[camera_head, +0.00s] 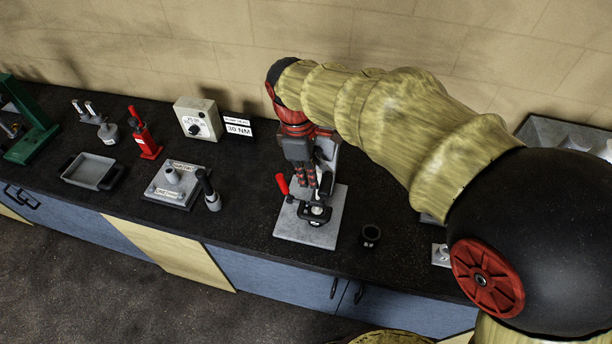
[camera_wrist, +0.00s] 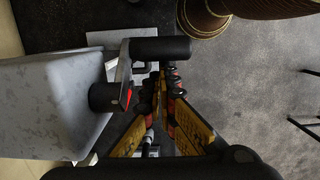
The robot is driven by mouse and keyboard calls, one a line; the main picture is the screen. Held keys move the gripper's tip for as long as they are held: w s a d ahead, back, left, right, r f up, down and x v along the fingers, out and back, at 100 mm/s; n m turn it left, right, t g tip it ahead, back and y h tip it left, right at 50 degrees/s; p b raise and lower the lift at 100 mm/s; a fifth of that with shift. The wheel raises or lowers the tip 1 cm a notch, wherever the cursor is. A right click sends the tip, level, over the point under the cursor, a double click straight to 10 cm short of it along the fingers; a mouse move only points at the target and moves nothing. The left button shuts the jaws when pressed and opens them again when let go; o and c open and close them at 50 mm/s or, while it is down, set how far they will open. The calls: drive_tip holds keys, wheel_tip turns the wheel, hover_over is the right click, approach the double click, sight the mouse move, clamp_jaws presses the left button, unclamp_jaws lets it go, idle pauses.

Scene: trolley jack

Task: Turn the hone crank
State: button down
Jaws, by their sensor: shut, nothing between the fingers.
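The hone stands on a pale grey base plate (camera_head: 290,228) on the dark bench in the head view, with its upper part largely hidden behind my arm. In the wrist view its grey housing (camera_wrist: 45,105) fills the left side. The hone crank shows there as a black hub with a red mark, a grey arm (camera_wrist: 124,72) and a black cylindrical handle (camera_wrist: 160,49). My gripper (camera_head: 322,192) points down over the base plate, shut and empty. In the wrist view its fingertips (camera_wrist: 170,75) are close beside the crank handle; I cannot tell whether they touch.
A red-handled lever (camera_head: 282,185) and a black clamp-like fixture (camera_head: 317,211) are at the base plate. A black cup (camera_head: 370,235) stands to the right. A grey plate with a post (camera_head: 172,178), a black-handled tool (camera_head: 208,190) and a control box (camera_head: 198,118) are left.

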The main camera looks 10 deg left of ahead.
drive_tip(key=h+p, duration=0.1)
drive_tip(key=d+h+p, duration=0.1)
drive_tip(key=h+p, duration=0.1)
drive_tip(key=shift+d, duration=0.25)
idle(0.4)
